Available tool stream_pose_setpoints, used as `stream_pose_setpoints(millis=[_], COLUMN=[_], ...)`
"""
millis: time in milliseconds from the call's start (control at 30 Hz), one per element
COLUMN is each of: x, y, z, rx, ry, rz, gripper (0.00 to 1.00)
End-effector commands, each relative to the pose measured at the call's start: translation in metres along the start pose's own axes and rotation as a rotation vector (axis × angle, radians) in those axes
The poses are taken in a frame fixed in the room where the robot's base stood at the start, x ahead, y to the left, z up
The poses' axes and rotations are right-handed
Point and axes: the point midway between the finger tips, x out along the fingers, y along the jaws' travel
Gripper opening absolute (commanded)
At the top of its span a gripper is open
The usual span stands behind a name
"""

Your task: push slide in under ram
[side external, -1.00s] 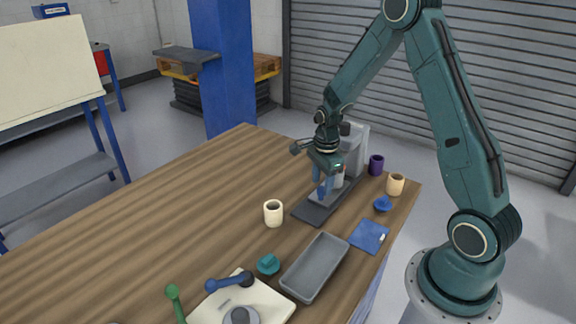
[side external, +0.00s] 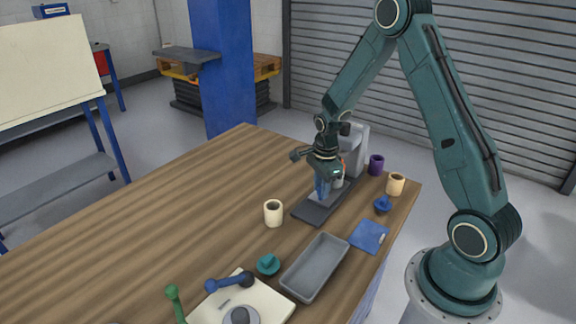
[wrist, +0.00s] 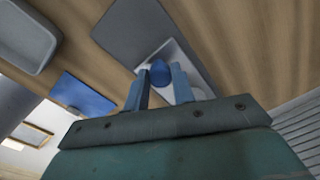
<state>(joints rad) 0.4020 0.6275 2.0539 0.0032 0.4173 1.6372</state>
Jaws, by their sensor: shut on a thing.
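The press (side external: 354,150) stands at the far right end of the table, with its dark grey base plate (side external: 309,212) reaching toward the front. The light grey slide (wrist: 181,54) lies on that base plate and carries a blue knob (wrist: 159,72). My gripper (side external: 322,195) is low over the base plate, in front of the press body. In the wrist view, my gripper's blue fingers (wrist: 160,83) stand on either side of the knob, shut on it. The ram and the slide's far end are largely hidden by my wrist in the side view.
A cream cup (side external: 273,214) stands left of the base plate. A grey tray (side external: 315,267), a teal knobbed piece (side external: 268,264) and a blue pad (side external: 369,237) lie nearer. A purple cup (side external: 376,165), tan cup (side external: 396,184) and blue piece (side external: 382,204) stand right. The left tabletop is clear.

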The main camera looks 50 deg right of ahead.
Motion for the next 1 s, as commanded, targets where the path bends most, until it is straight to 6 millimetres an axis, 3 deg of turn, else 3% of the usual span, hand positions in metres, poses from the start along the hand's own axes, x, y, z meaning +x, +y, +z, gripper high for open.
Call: stream_pose_setpoints(millis=[367, 667, 700, 767, 1000], x=[0.0, 0.0, 0.0, 0.0, 0.0], y=[-0.016, -0.017, -0.018, -0.017, -0.016], z=[-0.03, -0.033, -0.033, -0.033, -0.031], rx=[0.003, 0.005, 0.005, 0.004, 0.002], ry=[0.0, 0.006, 0.005, 0.005, 0.002], rz=[-0.003, -0.006, -0.007, -0.006, -0.003], gripper=[0.0, 0.0, 0.33, 0.44, 0.47])
